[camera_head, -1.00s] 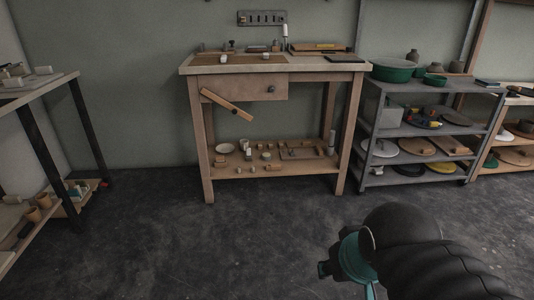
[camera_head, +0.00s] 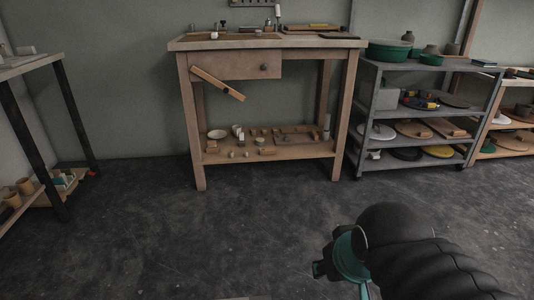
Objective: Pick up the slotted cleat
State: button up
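I cannot make out for certain which thing is the slotted cleat. A dark plate with a row of slots (camera_head: 255,3) is on the wall above the workbench, cut off by the top edge of the view. A slanted wooden bar (camera_head: 218,84) with small dark marks is at the front of the workbench (camera_head: 268,44). Small pieces on the bench top and lower shelf are too small to identify. My arm shows at the lower right, with dark and teal parts. I do not see my gripper's fingertips.
A grey shelf rack (camera_head: 427,66) with bowls and discs stands right of the workbench. A table with dark legs (camera_head: 70,120) is at the left. Wooden shelves (camera_head: 510,153) stand at the far right. The dark floor (camera_head: 200,240) between is clear.

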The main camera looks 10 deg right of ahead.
aim_at(268, 151)
jog(key=u, duration=0.45)
jog(key=k, duration=0.6)
jog(key=u, duration=0.95)
jog(key=k, duration=0.7)
jog(key=u, duration=0.25)
jog(key=i, duration=2)
jog(key=z, duration=1.35)
jog(key=i, duration=1.2)
jog(key=z, duration=1.6)
jog(key=i, duration=0.4)
jog(key=z, duration=0.35)
